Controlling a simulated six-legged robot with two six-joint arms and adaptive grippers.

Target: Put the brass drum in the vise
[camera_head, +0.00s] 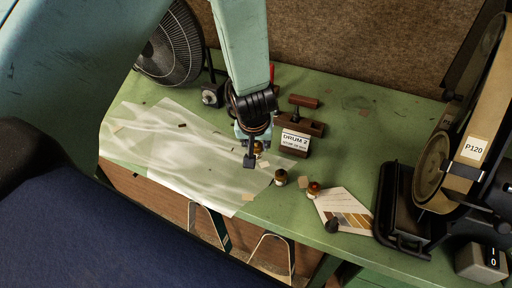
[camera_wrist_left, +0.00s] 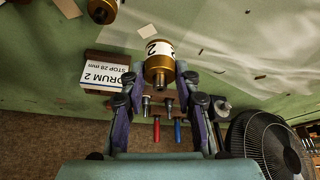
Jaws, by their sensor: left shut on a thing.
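A brass drum with a white label marked 2 (camera_wrist_left: 160,68) sits between the fingertips of my left gripper (camera_wrist_left: 158,80) in the left wrist view. The gripper is shut on it. In the head view my left gripper (camera_head: 252,152) is low over the bench, and the drum (camera_head: 258,149) partly shows beside its fingers. A brown block (camera_head: 312,126) stands just right of it with a white card (camera_head: 295,142) reading DRUM 2, STOP 28 mm. I cannot tell for sure whether this block is the vise. My right gripper is not in view.
A belt sander (camera_head: 465,150) stands at right, a fan (camera_head: 172,48) at back left. A translucent sheet (camera_head: 170,150) covers the left bench.

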